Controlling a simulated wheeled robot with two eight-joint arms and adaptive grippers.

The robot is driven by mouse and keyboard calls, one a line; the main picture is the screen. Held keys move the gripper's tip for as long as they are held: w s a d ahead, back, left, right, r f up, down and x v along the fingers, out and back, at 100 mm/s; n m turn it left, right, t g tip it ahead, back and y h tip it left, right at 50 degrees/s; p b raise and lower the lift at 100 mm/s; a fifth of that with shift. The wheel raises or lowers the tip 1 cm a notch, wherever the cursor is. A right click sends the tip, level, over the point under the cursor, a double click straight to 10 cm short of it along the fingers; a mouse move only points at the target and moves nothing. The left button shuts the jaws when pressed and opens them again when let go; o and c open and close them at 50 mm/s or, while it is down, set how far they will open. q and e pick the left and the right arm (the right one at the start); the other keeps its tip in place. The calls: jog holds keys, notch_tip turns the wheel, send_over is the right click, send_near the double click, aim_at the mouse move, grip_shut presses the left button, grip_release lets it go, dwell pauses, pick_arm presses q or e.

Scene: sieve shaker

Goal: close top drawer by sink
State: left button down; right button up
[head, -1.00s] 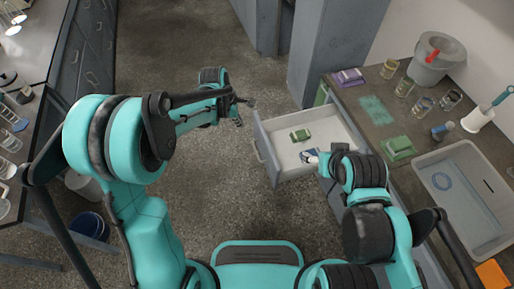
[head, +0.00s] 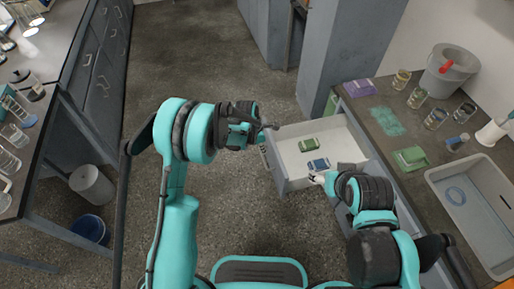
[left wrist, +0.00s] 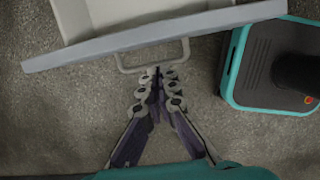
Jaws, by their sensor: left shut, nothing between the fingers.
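The top drawer (head: 292,163) by the sink stands pulled out, its white inside facing up. It holds a green item (head: 313,145) and a blue item (head: 318,164). My left gripper (head: 273,127) is at the drawer's far front corner in the head view. In the left wrist view my left gripper (left wrist: 157,72) is shut and empty, its tips right at the drawer handle (left wrist: 152,58); I cannot tell whether they touch it. My right arm reaches over the drawer's near side; its gripper's fingers are too unclear to read.
The counter right of the drawer carries the sink (head: 463,195), a bucket (head: 449,70), several glass beakers, a green item (head: 409,159) and a purple item (head: 360,88). A grey cabinet (head: 350,50) stands beyond the drawer. The floor left of the drawer is clear.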

pick_arm(q)
jog(key=shift+w+d+r, duration=0.1)
jog(key=shift+w+d, duration=0.1)
jog(key=shift+d, duration=0.4)
jog(key=shift+w+d, duration=0.15)
jog(key=shift+d, duration=0.45)
pick_arm(e)
jog(key=shift+f, duration=0.4)
